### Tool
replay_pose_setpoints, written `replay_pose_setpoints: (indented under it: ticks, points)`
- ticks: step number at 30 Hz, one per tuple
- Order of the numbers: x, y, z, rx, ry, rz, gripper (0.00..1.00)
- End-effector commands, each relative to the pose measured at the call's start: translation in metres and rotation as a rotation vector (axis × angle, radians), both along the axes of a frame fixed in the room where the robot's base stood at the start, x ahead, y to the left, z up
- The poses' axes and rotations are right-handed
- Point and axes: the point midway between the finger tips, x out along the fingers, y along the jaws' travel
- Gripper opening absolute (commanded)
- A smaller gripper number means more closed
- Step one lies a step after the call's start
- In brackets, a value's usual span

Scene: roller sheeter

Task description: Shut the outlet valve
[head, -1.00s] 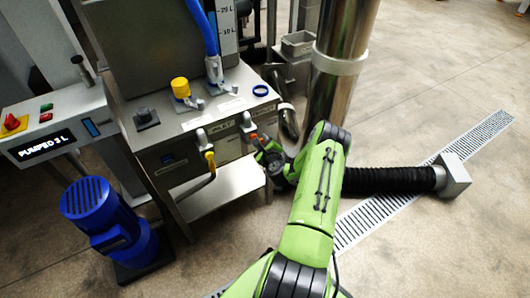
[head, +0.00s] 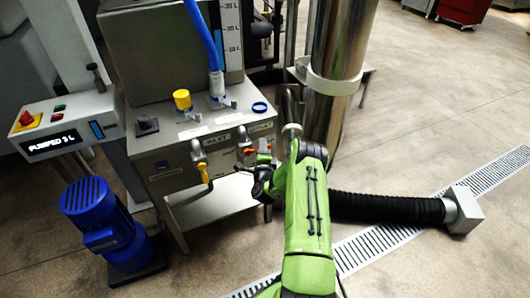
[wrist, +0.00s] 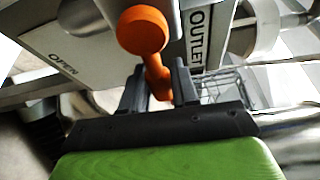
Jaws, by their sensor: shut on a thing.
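The outlet valve's orange handle (wrist: 150,48) shows large in the wrist view, beside a plate lettered OUTLET (wrist: 197,35). A label reading OPEN (wrist: 62,63) is on the panel to its left. My gripper (wrist: 160,90) is shut on the handle's lower end, with a dark finger on each side. In the head view the orange handle (head: 262,157) is small and partly hidden by my gripper (head: 255,168) at the front of the grey cabinet. The valve body lies above the handle, and its exact angle is hard to tell.
A steel column (head: 335,90) stands close on the right. A blue motor (head: 100,220) stands at left; a drain grate (head: 385,240) crosses the open floor.

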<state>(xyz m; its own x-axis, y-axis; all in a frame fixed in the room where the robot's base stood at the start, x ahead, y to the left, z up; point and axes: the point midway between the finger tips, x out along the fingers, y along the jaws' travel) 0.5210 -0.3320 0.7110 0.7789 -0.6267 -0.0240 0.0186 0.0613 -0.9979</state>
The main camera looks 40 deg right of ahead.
Motion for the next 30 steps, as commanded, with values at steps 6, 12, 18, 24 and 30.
replay_pose_setpoints:
  ticks: [6, 12, 18, 24, 30]
  points:
    - [-0.0014, -0.0005, 0.0016, -0.062, 0.022, -0.002, 0.00]
    - [-0.0015, -0.0006, 0.0033, -0.080, 0.029, -0.003, 0.00]
    - [-0.0016, -0.0008, 0.0037, -0.082, 0.029, -0.003, 0.00]
    - [-0.0014, -0.0010, 0.0039, -0.081, 0.028, -0.003, 0.42]
    - [-0.0009, -0.0003, 0.0043, -0.078, 0.026, -0.001, 0.50]
